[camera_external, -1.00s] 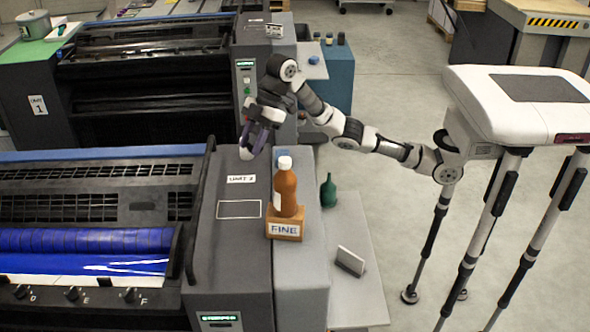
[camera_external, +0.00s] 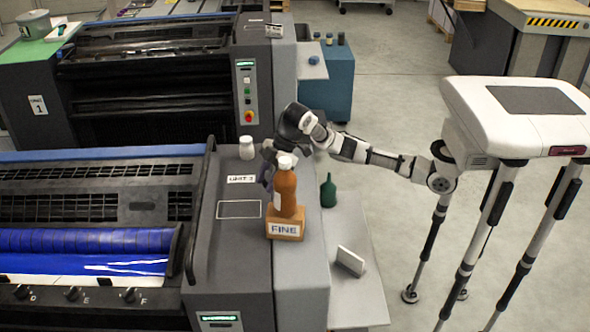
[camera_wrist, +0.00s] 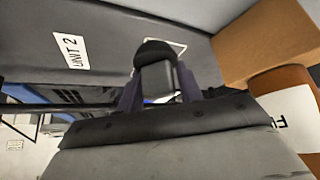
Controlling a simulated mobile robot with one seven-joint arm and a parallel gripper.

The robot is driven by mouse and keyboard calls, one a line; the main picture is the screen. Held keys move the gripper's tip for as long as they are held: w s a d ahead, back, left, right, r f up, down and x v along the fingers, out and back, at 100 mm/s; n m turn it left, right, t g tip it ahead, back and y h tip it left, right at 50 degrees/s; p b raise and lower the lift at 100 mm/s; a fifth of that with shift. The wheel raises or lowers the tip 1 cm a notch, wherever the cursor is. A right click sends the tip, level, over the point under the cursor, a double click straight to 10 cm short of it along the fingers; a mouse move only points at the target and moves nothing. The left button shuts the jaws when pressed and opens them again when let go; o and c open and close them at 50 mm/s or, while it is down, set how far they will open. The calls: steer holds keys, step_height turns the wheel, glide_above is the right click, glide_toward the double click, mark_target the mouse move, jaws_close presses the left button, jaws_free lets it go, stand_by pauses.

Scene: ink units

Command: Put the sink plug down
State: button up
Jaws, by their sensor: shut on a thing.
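My gripper (camera_external: 268,177) is low over the grey top of unit 2, just behind and left of the orange-brown bottle, which partly hides it. In the wrist view its purple fingers (camera_wrist: 159,88) are shut on a dark, round-topped thing, the sink plug (camera_wrist: 155,52). The plug is hidden in the external view. In the wrist view a white outlined rectangle (camera_wrist: 179,45) shows partly behind the plug; it also shows on the unit top in the external view (camera_external: 239,209). I cannot tell whether the plug touches the surface.
The orange-brown bottle (camera_external: 285,190) stands on a block marked FINE (camera_external: 285,229), close to my gripper. A white jar (camera_external: 246,148) stands behind, near the UNIT 2 label (camera_external: 241,179). A green bottle (camera_external: 328,191) stands on the side table. The outlined rectangle is bare.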

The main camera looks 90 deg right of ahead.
mark_target(268, 200)
steer(key=shift+f, duration=2.35)
steer(key=shift+f, duration=0.15)
steer(key=o, duration=1)
steer(key=shift+r, duration=0.2)
steer(key=v, duration=1.2)
steer(key=shift+b, duration=0.3)
